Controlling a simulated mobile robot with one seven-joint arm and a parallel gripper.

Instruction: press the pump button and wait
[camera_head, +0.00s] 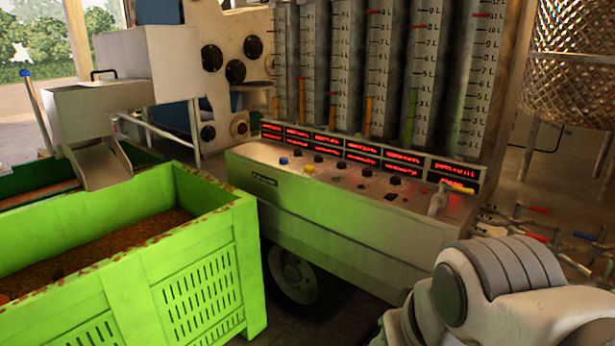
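The control panel (330,187) is the sloped top of a pale wheeled trailer at the centre. It carries several small buttons and knobs, among them a blue button (283,160), a yellow button (309,169) and a black knob (391,196). I cannot tell which is the pump button, as no label is readable. Red lit displays (362,148) run along the back of the panel. My arm shows at the lower right, in front of and below the panel's right end. My gripper is not in view, and no contact with any button shows.
A bright green crate (200,255) with brown contents stands at the left, close to the trailer. Tall graduated columns (425,60) stand behind the panel. Several coloured-handled valves (535,235) are at the right.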

